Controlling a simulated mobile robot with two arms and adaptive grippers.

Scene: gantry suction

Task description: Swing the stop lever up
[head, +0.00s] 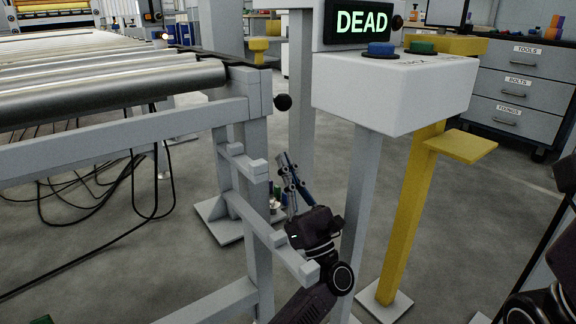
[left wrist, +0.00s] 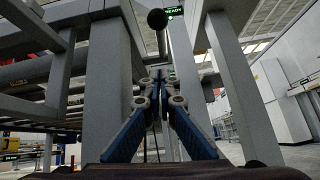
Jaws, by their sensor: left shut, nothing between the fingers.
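A black ball knob (head: 282,102), which looks like the end of the stop lever, sticks out from the end post of the roller conveyor, just below roller height. Little of the lever's arm can be made out. The knob also shows at the top of the left wrist view (left wrist: 157,19). My left gripper (head: 284,158) points up below the knob, between the conveyor frame and the white console's post. Its fingers are shut and empty, and apart from the knob. In the left wrist view the fingertips (left wrist: 158,73) meet below the knob. My right gripper is out of view.
The white console (head: 390,95) carries a blue button (head: 381,49), a green button (head: 423,47) and a "DEAD" display (head: 361,22). The conveyor frame's grey rails (head: 245,167) stand close left of my left arm. A yellow stand (head: 407,215) stands to the right.

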